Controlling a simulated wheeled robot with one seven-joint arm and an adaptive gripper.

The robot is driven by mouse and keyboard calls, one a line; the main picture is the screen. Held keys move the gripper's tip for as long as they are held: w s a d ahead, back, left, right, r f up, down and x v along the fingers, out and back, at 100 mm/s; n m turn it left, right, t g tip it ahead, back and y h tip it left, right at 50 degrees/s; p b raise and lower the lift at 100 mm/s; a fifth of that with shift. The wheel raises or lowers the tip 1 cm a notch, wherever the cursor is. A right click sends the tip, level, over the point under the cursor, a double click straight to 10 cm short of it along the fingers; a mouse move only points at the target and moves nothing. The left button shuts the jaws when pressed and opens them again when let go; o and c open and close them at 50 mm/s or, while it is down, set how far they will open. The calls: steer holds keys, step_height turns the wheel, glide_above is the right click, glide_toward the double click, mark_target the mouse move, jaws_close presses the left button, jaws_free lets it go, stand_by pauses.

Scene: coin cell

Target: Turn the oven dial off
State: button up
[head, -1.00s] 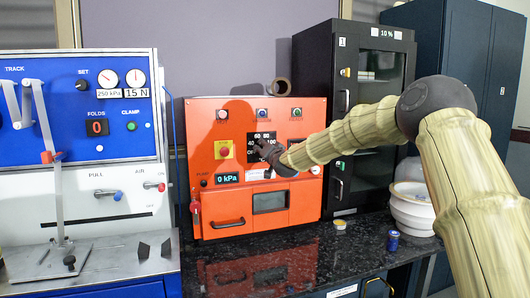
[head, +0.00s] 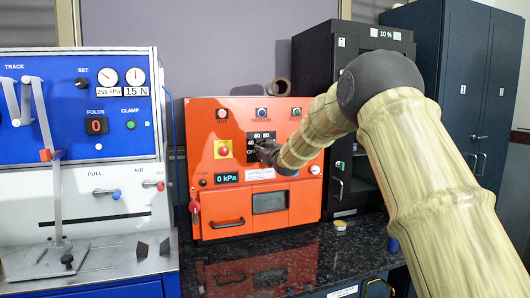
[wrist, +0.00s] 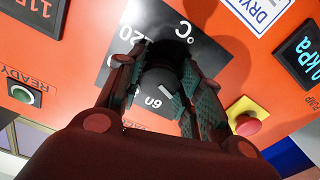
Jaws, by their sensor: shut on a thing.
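The orange oven (head: 240,205) stands on the dark counter. Its black dial plate (head: 252,131) has a temperature scale with an OFF mark at the lower left. My gripper (head: 265,152) is at this plate and covers the dial in the head view. In the wrist view my gripper (wrist: 163,62) has its fingers on both sides of the round black dial (wrist: 158,82), shut on it. I cannot tell which mark the dial points to.
A yellow-backed red button (head: 223,149) sits left of the dial; it also shows in the wrist view (wrist: 247,124). A 0 kPa display (head: 227,178) is below it. A blue machine (head: 75,130) stands left, a black cabinet (head: 312,60) right.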

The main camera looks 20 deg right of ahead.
steer(key=shift+d+f+n+b, duration=0.15)
steer(key=shift+n+b, duration=0.45)
steer(key=shift+n, duration=1.3)
steer(key=shift+a+f+n+b, duration=0.15)
steer(key=shift+n+b, duration=0.45)
steer(key=shift+n, duration=1.3)
steer(key=shift+d+n, duration=0.15)
steer(key=shift+n, duration=0.15)
steer(key=o, duration=1)
steer(key=shift+r, duration=0.2)
